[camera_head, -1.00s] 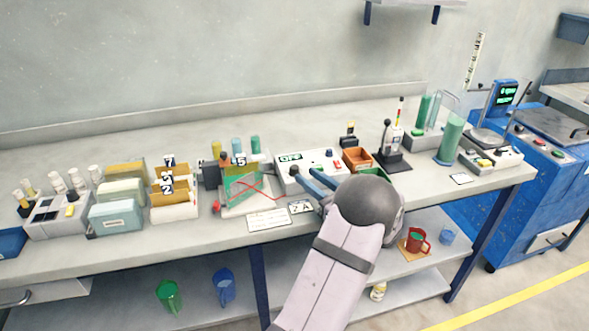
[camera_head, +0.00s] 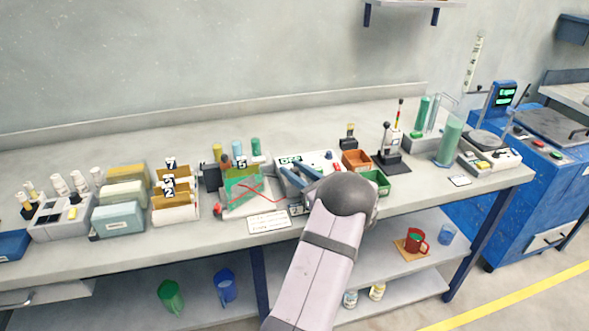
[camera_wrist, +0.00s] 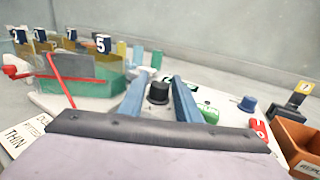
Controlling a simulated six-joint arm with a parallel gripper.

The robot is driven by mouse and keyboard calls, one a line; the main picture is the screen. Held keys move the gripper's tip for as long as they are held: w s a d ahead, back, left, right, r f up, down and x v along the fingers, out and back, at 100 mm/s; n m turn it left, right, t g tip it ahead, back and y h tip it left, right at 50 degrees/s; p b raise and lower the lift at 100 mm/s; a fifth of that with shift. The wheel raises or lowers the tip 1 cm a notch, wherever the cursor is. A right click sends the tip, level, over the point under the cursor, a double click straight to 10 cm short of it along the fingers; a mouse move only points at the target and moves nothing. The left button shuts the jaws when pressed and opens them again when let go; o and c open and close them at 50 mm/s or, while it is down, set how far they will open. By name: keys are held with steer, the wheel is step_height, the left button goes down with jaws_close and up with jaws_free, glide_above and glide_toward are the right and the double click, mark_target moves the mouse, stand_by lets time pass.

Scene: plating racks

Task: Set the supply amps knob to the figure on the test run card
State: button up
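The white supply unit (camera_head: 324,157) stands mid-bench, with an OFF display (camera_head: 290,160). In the wrist view a black knob (camera_wrist: 159,92) on it stands between the two blue fingers of my gripper (camera_wrist: 160,85). The fingers are apart, and narrow gaps seem to show beside the knob; contact cannot be told. In the head view my gripper (camera_head: 296,166) reaches over the unit's front. A small card (camera_head: 296,210) at the bench front is now mostly hidden by my arm; it read "2 A" earlier. Beside it lies a white card (camera_head: 269,222) with text too small to read.
A blue knob (camera_wrist: 248,103) and a red switch (camera_wrist: 260,128) sit right of the black knob. An orange bin (camera_head: 356,160) and a green bin (camera_head: 378,182) stand to the right. A tank with a red lead (camera_head: 262,192) is close on the left.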

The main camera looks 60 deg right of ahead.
jaws_close()
steer(key=shift+f+m+g+h+b, duration=0.1)
steer(key=shift+m+g+h+b, duration=0.25)
steer(key=shift+h, duration=0.25)
steer(key=m+g+h+b, duration=0.1)
steer(key=h+b, duration=0.1)
steer(key=m+g+h+b, duration=0.1)
steer(key=m+h, duration=0.1)
steer(key=shift+w+f+b, duration=0.1)
steer(key=shift+f+b, duration=0.1)
steer(key=shift+b, duration=0.2)
steer(key=m+g+h+b, duration=0.2)
steer(key=shift+r+g+b, duration=0.1)
steer(key=shift+g+b, duration=0.15)
steer(key=shift+b, duration=0.15)
steer(key=shift+r+m+g+h+b, duration=0.15)
steer(key=shift+m+g+h+b, duration=0.15)
steer(key=shift+m+g+h, duration=0.1)
